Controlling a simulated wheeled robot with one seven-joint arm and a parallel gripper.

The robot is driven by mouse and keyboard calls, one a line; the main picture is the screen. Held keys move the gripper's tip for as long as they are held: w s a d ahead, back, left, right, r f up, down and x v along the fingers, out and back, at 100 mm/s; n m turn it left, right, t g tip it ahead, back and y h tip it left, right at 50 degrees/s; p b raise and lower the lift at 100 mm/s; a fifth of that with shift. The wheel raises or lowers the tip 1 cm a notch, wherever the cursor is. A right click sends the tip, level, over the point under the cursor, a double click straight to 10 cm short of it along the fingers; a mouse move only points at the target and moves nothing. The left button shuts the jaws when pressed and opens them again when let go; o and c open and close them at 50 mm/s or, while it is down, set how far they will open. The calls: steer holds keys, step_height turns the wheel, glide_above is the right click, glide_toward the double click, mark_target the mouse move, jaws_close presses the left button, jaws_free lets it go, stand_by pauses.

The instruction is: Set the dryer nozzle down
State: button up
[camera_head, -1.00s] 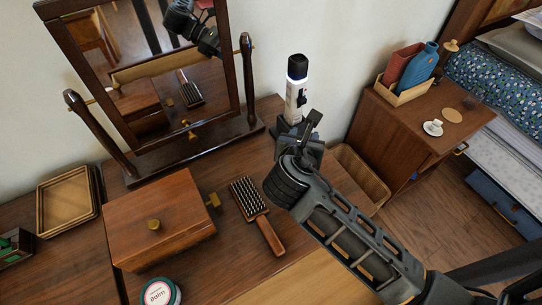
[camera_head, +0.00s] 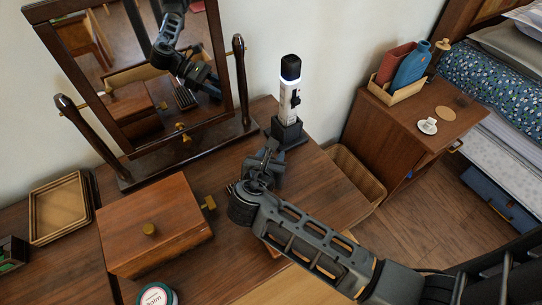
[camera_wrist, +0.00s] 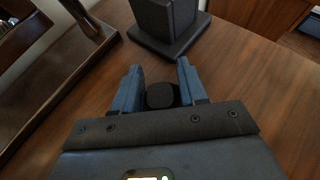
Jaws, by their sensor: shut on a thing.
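The dryer nozzle (camera_wrist: 160,96) is a small dark rounded piece between the blue fingers in the wrist view. My gripper (camera_wrist: 160,82) is shut on it, low over the dresser top (camera_wrist: 225,85). I cannot tell whether the nozzle touches the wood. In the head view my gripper (camera_head: 266,162) is in front of the mirror stand and left of the black holder, and the nozzle is hard to make out there.
A black-and-white upright device (camera_head: 290,88) stands in a black holder (camera_head: 289,133), just beyond my gripper. The mirror (camera_head: 140,75) is behind left. A wooden box (camera_head: 153,225) with brass knobs is left. Bare dresser top lies to the right. My arm hides most of the hairbrush.

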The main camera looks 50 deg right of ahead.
steer(key=o, duration=1)
steer(key=v, duration=1.2)
